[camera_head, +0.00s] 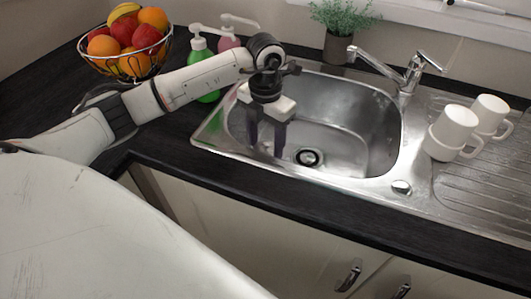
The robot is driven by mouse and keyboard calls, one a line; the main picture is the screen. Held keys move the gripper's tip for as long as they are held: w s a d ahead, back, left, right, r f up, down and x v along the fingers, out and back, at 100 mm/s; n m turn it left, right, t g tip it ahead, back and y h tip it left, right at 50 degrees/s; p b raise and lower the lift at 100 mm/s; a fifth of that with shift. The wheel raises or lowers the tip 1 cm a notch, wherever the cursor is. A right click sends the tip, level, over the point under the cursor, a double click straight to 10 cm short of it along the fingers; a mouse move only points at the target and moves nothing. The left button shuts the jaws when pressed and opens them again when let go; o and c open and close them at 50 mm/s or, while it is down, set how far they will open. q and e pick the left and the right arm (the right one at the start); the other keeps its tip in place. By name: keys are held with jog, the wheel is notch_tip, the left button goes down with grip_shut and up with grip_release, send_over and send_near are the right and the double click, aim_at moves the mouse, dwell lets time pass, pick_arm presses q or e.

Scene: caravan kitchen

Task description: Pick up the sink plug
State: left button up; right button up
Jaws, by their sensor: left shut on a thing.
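The steel sink basin (345,125) is in the middle of the head camera view. My left gripper (266,152) reaches down into its left part, with its dark fingers pointing down. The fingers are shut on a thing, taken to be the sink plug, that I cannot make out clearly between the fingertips. The round drain (308,157), with a dark ring, lies in the basin floor just right of the fingertips. My right gripper is not in view.
A chrome tap (408,72) stands behind the basin. Two white mugs (452,133) are on the drainer at right. A green soap bottle (203,70), a pink bottle (229,40) and a fruit bowl (128,65) stand at left. A potted plant (338,47) is behind.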

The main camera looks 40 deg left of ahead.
aim_at(266, 143)
pick_arm(q)
notch_tip(266, 143, up, 5)
jog(key=shift+r, duration=0.1)
notch_tip(266, 143, up, 7)
jog(key=p, duration=0.6)
jog(key=shift+p, duration=0.4)
notch_tip(266, 143, up, 4)
jog(key=shift+f+b, duration=0.2)
jog(key=shift+b, duration=0.1)
